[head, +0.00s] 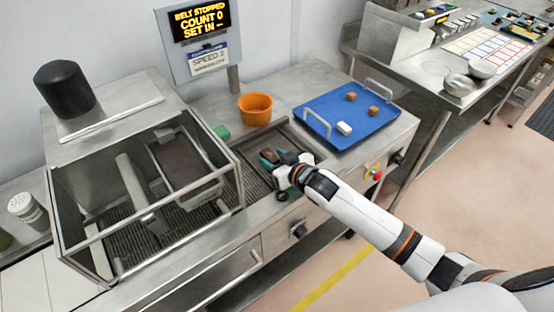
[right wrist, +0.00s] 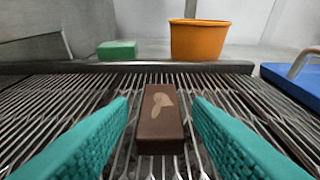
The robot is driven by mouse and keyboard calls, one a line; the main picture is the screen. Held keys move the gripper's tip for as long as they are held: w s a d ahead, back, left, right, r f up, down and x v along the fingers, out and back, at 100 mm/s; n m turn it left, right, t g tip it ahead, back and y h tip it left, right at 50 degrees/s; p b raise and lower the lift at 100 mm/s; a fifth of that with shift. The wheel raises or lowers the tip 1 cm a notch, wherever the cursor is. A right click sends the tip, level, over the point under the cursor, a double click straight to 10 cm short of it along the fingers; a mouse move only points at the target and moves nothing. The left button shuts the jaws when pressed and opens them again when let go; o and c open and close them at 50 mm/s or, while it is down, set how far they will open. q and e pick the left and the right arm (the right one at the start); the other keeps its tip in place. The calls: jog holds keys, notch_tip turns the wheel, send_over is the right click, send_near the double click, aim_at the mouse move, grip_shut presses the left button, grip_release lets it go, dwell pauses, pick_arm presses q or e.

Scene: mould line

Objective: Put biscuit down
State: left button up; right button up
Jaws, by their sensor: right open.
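A dark brown biscuit (right wrist: 160,120) with a pale mark on top lies on the wire belt (right wrist: 60,95). In the head view the biscuit (head: 269,154) shows small at my right gripper (head: 272,160). In the right wrist view my right gripper (right wrist: 160,135) has its two teal fingers apart, one on each side of the biscuit. Gaps show between the fingers and the biscuit. My left gripper is not in view.
An orange tub (head: 256,109) and a green block (head: 222,132) stand behind the belt. A blue tray (head: 345,138) with two brown pieces and a white piece lies to the right. A clear-sided machine (head: 150,180) stands at left. A sign (head: 200,20) reads "BELT STOPPED".

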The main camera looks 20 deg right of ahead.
jog(key=shift+s+r, duration=0.1)
jog(key=b+v, duration=0.1)
jog(key=v, duration=1.1)
